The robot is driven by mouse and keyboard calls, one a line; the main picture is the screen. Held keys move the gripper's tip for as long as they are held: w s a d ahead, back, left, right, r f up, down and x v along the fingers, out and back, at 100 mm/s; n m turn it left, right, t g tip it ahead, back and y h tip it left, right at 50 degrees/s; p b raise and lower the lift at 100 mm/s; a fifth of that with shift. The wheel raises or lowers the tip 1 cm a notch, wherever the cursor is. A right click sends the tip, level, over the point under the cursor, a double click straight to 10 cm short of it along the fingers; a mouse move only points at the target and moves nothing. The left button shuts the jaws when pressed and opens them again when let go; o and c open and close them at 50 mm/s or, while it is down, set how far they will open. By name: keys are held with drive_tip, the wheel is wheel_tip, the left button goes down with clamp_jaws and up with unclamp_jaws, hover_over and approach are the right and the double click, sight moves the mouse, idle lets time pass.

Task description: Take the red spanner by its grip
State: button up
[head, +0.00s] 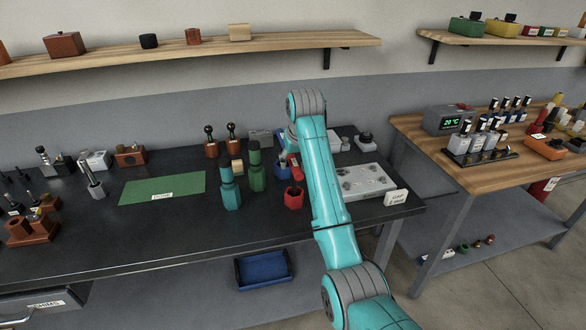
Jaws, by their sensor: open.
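A red tool (295,166), which looks like the red spanner, stands upright in a red holder (294,199) on the dark bench, right of the green one. Its upper part is close to my wrist, and my arm covers part of the area to its right. My gripper (290,150) is small and partly hidden at the end of my arm, close above the red tool. It is open. I cannot tell whether its fingers stand around the grip or beside it.
A teal holder (231,197) and a green holder (257,179) stand left of the red one. A grey tray (368,183) lies to the right. A green mat (163,187) lies to the left. A blue bin (263,269) sits below the bench front.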

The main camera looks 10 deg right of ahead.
drive_tip(key=shift+x, duration=0.9)
clamp_jaws()
